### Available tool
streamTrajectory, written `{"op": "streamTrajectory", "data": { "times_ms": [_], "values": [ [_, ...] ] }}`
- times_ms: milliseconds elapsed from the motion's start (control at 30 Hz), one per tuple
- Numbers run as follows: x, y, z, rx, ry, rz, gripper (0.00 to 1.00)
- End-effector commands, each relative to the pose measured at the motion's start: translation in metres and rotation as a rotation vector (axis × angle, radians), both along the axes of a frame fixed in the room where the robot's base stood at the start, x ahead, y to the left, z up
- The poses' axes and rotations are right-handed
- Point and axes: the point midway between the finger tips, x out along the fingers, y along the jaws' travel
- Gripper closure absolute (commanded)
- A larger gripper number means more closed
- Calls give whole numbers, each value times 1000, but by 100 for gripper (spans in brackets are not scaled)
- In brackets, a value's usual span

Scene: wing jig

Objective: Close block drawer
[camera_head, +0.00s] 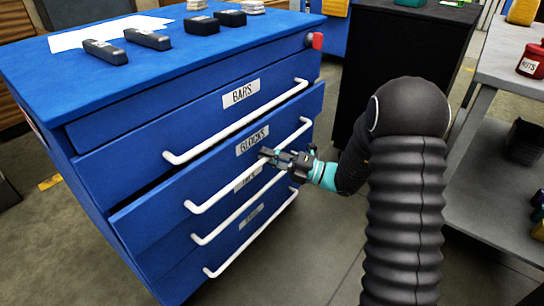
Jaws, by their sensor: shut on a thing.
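The blue cabinet has a drawer labelled BLOCKS (144,208), second from the top, which stands out a little past the front of the drawer above it. A dark gap shows along its top edge. Its white bar handle (215,195) runs across the front. My gripper (266,155) is at this handle, right of its middle and just below the label, shut on the handle. The fingertips are small in the picture, and they hide a short part of the bar.
Two lower drawers with white handles (245,240) lie below. Dark blocks (148,39) and white paper lie on the cabinet top (190,65). A black cabinet (355,60) and a grey shelf table (480,140) stand at right. Floor is clear in front.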

Motion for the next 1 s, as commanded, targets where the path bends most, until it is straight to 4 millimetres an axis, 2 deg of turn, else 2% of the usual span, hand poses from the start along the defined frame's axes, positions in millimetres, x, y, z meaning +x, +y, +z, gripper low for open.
{"op": "streamTrajectory", "data": {
  "times_ms": [200,467,500,600,1000],
  "values": [
    [18,24,3,0,0,1,100],
    [20,28,1,-1,-3,0,100],
    [20,28,1,-1,-3,0,82],
    [20,28,1,-1,-2,1,59],
    [19,18,-1,-1,0,-4,59]
  ]
}}
